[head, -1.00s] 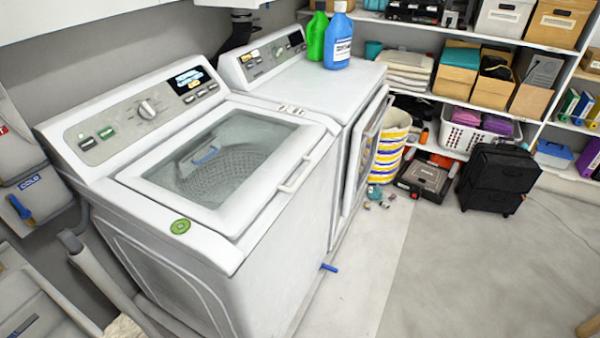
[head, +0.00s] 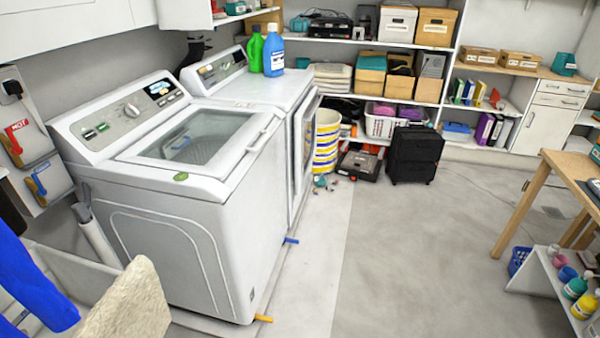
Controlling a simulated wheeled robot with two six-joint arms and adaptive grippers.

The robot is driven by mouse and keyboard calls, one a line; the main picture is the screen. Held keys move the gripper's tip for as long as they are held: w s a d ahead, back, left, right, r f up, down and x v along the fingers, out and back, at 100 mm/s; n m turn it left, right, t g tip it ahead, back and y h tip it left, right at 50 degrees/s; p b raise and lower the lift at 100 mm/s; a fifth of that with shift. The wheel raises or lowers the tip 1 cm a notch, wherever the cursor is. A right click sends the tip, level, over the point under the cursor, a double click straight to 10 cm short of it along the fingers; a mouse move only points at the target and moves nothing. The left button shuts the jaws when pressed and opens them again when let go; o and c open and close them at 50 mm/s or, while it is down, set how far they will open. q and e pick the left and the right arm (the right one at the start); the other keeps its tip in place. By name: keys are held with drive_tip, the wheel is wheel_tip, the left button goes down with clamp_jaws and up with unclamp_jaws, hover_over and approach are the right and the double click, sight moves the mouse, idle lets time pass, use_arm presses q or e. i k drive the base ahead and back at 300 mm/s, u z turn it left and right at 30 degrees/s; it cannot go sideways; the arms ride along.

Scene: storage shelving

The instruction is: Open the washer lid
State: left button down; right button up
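The white top-loading washer (head: 190,240) stands at the left of the head view. Its lid (head: 158,165), a white frame with a glass window (head: 200,135), is shut and lies flat on the top. The lid's white handle (head: 262,140) is on its right side, toward the open floor. A control panel with a knob (head: 132,109) runs along the back. A green round sticker (head: 181,177) is at the lid's near corner. Neither of my grippers shows in the head view.
A front-loading machine (head: 303,130) stands just beyond the washer, with green (head: 256,52) and blue (head: 273,52) bottles on it. A sink (head: 90,265) is at the lower left. Floor (head: 390,250) right of the washer is clear, up to a wooden table (head: 570,170).

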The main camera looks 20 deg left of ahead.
sight(220, 165)
drive_tip(key=z, duration=0.7)
drive_tip(key=i, duration=1.5)
drive_tip(key=u, duration=0.5)
